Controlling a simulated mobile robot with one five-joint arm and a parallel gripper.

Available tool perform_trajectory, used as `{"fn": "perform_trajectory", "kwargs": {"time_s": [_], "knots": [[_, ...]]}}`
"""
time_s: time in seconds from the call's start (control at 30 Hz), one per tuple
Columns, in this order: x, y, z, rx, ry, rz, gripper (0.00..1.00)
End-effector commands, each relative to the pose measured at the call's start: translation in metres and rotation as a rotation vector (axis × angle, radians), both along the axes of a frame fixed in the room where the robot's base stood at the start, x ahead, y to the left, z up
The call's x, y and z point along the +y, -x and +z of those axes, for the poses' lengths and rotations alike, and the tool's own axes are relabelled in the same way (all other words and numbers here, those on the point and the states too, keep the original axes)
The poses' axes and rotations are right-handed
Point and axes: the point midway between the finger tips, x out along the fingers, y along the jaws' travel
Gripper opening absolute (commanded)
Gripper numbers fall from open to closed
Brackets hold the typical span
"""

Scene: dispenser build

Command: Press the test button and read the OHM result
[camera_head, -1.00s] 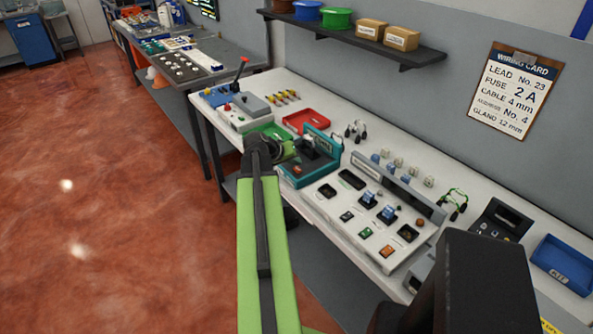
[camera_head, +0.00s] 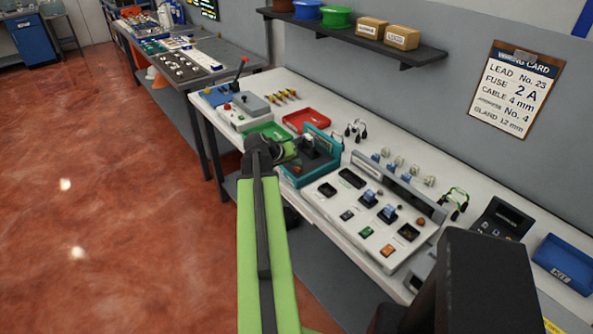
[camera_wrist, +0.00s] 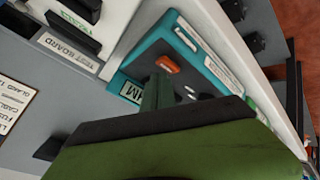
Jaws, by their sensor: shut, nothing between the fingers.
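The teal tester (camera_head: 322,144) stands on the white bench in the head view, just right of my gripper (camera_head: 291,152). In the wrist view the teal tester (camera_wrist: 205,52) has an orange button (camera_wrist: 167,64) on its dark face. A label ending in "HM" (camera_wrist: 131,92) is partly covered by my gripper. My green gripper (camera_wrist: 157,92) is shut and empty, with its tips close to the orange button. I cannot tell whether they touch it. No reading is legible in either view.
A light panel with switches and sockets (camera_head: 340,215) stands right of the tester. A red tray (camera_head: 306,120) and a lever box (camera_head: 247,108) are behind and left. A blue bin (camera_head: 562,262) is at far right. The wiring card (camera_head: 515,88) hangs on the wall.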

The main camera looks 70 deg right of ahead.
Motion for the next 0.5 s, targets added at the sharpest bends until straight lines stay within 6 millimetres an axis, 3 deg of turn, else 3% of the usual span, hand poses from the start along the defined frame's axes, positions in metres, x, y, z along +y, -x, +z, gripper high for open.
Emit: {"fn": "perform_trajectory", "kwargs": {"time_s": [0.5], "knots": [[-0.0001,0.0001,-0.0042,0.0,0.0,0.0,0.0]]}}
